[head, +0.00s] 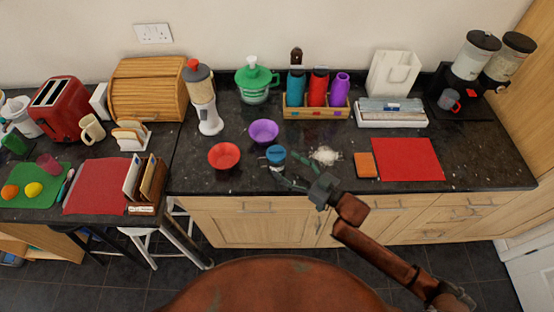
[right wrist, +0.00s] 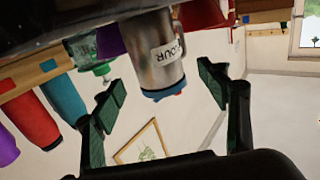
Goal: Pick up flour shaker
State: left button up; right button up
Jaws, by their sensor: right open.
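The flour shaker (head: 276,155) stands on the dark counter near its front edge and shows a blue top in the head view. In the right wrist view the flour shaker (right wrist: 150,62) is a metal cylinder with a partly readable white label, and the picture is turned over. My right gripper (head: 289,171) is open, just right of and in front of the shaker. In the right wrist view the shaker lies between the two spread fingers, with gaps to both. My left gripper is not in view.
A red bowl (head: 224,156) and a purple bowl (head: 264,131) stand left of the shaker. A white powder pile (head: 325,155), an orange block (head: 364,165) and a red mat (head: 408,160) lie to the right. A bottle crate (head: 317,113) stands behind.

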aim_at(276, 157)
jog(key=x, duration=0.4)
jog(key=shift+w+a+f, duration=0.15)
jog(key=shift+w+a, duration=0.1)
jog(key=shift+w, duration=0.1)
jog(key=shift+w+a, duration=0.15)
jog(key=shift+a, duration=0.05)
jog(key=c, duration=1.3)
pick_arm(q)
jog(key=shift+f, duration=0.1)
pick_arm(e)
jog(key=shift+c, duration=0.6)
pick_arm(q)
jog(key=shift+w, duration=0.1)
